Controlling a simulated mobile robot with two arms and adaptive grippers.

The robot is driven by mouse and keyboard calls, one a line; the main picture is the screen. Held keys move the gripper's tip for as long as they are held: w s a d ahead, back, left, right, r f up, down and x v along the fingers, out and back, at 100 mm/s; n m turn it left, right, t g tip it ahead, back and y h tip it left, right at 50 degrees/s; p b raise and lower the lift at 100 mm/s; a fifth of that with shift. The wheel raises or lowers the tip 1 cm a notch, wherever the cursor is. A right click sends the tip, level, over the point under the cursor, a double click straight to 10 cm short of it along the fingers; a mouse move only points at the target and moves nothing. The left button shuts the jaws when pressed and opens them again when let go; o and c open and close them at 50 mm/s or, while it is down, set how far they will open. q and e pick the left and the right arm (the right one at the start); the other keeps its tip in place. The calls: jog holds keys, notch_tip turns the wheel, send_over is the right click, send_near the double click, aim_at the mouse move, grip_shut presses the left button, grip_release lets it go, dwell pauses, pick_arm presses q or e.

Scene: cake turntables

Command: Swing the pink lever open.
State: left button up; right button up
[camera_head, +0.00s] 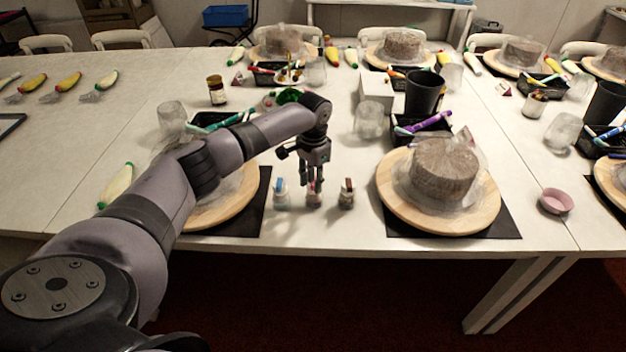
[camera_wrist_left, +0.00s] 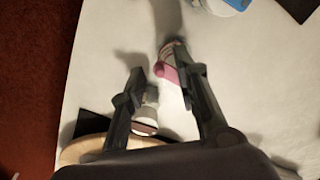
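Three small jars stand in a row near the table's front edge: one with a blue lever (camera_head: 280,186), a middle one (camera_head: 314,198) and one with a brown-red lever (camera_head: 347,186). My left gripper (camera_head: 315,178) points down over the middle jar and hides its top. In the left wrist view, the pink lever (camera_wrist_left: 168,72) shows beside the right fingertip of the gripper (camera_wrist_left: 161,64). The fingers are apart. I cannot tell whether that finger touches the lever. The brown-red-levered jar (camera_wrist_left: 147,112) shows near the left finger.
A wooden turntable with a wrapped grey cake (camera_head: 444,170) stands right of the jars on a black mat (camera_head: 490,225). Another wooden turntable (camera_head: 225,208) is partly behind my left arm. A pink bowl (camera_head: 556,201) is further right. Bare table lies in front of the jars.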

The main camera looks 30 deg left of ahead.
pick_arm(q)
grip_shut()
jog(key=shift+r, duration=0.1)
dwell(0.4)
jog(key=shift+d+n+p, duration=0.1)
jog(key=shift+n+p, duration=0.2)
jog(key=shift+p, duration=0.05)
